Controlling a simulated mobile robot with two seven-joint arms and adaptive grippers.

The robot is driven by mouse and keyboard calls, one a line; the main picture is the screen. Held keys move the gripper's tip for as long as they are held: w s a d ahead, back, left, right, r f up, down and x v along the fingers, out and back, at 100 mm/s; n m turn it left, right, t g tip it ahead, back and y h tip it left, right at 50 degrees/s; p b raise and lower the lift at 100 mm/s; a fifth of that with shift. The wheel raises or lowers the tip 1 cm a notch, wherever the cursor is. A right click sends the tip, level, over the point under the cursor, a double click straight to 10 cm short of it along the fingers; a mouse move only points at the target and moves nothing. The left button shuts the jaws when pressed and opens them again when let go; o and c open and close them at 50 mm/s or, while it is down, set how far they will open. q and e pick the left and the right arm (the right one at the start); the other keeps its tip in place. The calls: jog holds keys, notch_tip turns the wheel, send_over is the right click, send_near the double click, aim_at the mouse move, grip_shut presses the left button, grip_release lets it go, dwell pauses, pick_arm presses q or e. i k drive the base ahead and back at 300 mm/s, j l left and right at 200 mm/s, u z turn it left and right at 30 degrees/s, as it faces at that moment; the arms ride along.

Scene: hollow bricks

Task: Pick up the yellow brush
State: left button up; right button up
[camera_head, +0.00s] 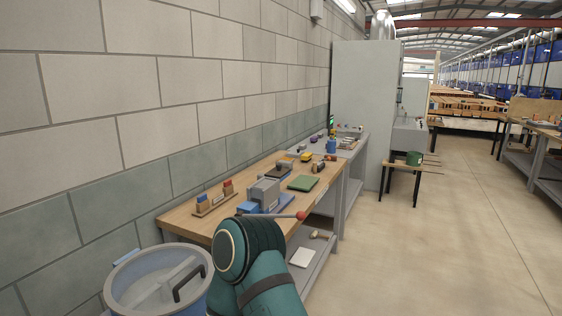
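A small yellow thing (307,155) lies towards the far part of the wooden workbench (183,217) along the wall. It is too small to tell whether it is the yellow brush. Neither gripper shows in the head view. A teal arm link of mine rises at the bottom middle and covers part of the bench's near edge and lower shelf.
The bench holds a grey vise-like block (264,192), a green pad (303,183) and several small items. A grey drum (155,284) stands at bottom left. A green pot (414,158) sits on a low table. The floor (430,250) to the right is clear.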

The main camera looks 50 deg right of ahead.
aim_at(306, 157)
jog(key=z, duration=1.7)
